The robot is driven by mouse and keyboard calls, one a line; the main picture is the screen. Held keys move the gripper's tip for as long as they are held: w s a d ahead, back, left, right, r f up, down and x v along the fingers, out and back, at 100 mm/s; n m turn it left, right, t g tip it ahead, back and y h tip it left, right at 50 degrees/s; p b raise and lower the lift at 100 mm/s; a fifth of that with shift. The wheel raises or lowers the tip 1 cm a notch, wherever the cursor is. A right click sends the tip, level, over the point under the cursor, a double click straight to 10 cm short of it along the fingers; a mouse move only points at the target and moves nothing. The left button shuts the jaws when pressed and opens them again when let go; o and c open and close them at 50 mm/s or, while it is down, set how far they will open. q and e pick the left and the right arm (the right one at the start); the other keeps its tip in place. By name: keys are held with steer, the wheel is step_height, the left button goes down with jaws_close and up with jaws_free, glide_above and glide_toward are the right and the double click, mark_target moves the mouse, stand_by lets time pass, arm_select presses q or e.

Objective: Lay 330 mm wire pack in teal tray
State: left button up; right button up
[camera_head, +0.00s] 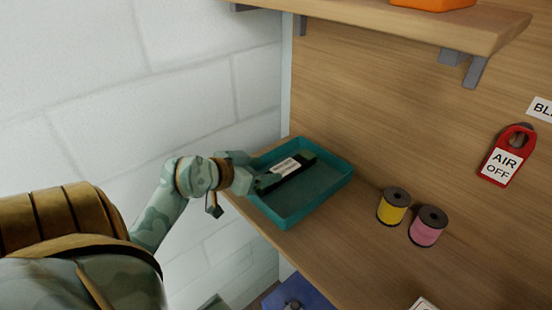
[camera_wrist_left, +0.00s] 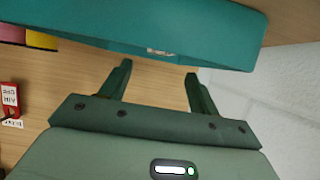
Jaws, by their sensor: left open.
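The teal tray (camera_head: 330,184) stands on the wooden shelf against the back panel. The wire pack (camera_head: 288,168), a dark bar with a white printed label, lies inside it, slanting across the left part of the floor. My left gripper (camera_head: 266,183) is at the tray's left side, by the near end of the pack, and partly hides that end. In the left wrist view its two fingers (camera_wrist_left: 158,72) are apart with nothing between them. The teal tray wall (camera_wrist_left: 210,38) is ahead of them, and a small pale patch shows at its edge. My right gripper is not in view.
A yellow spool (camera_head: 393,206) and a pink spool (camera_head: 428,226) stand right of the tray. A red tag reading AIR OFF (camera_head: 507,156) hangs on the back panel. An upper shelf (camera_head: 400,22) overhangs, with an orange object on it. A white block wall is at left.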

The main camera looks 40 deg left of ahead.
arm_select(q)
steer(key=v, duration=0.4)
steer(key=shift+s+a+r, duration=0.1)
steer(key=shift+s+r, duration=0.1)
steer(key=shift+s, duration=0.15)
